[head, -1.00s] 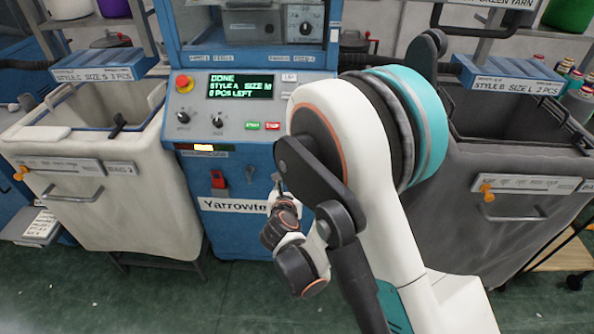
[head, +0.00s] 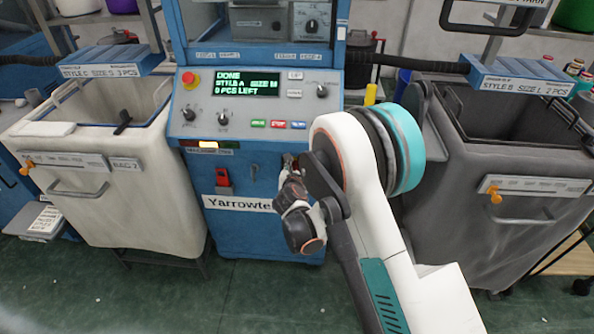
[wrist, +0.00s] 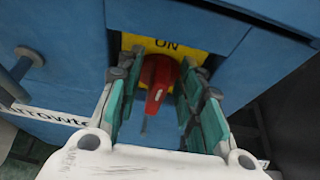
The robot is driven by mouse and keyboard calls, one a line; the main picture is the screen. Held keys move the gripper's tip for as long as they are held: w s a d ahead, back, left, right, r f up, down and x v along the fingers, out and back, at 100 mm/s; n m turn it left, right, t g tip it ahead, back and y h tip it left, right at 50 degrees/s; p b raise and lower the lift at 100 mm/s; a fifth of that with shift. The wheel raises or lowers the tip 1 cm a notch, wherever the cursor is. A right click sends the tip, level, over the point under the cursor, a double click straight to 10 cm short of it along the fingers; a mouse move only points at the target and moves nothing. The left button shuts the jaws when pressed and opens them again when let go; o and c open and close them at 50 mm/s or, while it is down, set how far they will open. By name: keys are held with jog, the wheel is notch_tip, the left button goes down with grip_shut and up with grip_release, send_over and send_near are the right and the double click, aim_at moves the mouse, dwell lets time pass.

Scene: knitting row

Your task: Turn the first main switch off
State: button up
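The main switch (wrist: 160,75) is a red rotary knob on a yellow plate (wrist: 188,45) marked "ON", on a blue machine front. Its handle points down and slightly left in the wrist view. My gripper (wrist: 160,92) is open, with its green-padded fingers on either side of the red knob. The fingertips are close to the knob, and I cannot tell whether they touch it.
The blue machine (head: 240,237) has a control panel with a display (head: 245,83) reading "DONE", and a red emergency button (head: 189,79). A red part (head: 222,178) sits on its front. A pale bin (head: 95,210) stands left, a grey bin (head: 480,240) right.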

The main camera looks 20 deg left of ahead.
jog(key=shift+r, duration=0.1)
grip_shut()
dwell(0.4)
jog(key=n+h, duration=0.1)
jog(key=a+n+h, duration=0.1)
jog(key=n, duration=0.1)
jog(key=n+t, duration=0.1)
jog(key=shift+s+a+f+h, duration=0.2)
jog(key=shift+f+h, duration=0.1)
jog(key=shift+h, duration=0.1)
jog(key=n+t+h, duration=0.1)
jog(key=n, duration=0.2)
jog(key=f+n+t+h, duration=0.1)
jog(key=n, duration=0.2)
jog(key=f+n+t+h, duration=0.1)
jog(key=n, duration=0.2)
jog(key=shift+a+t, duration=0.4)
jog(key=shift+n, duration=0.3)
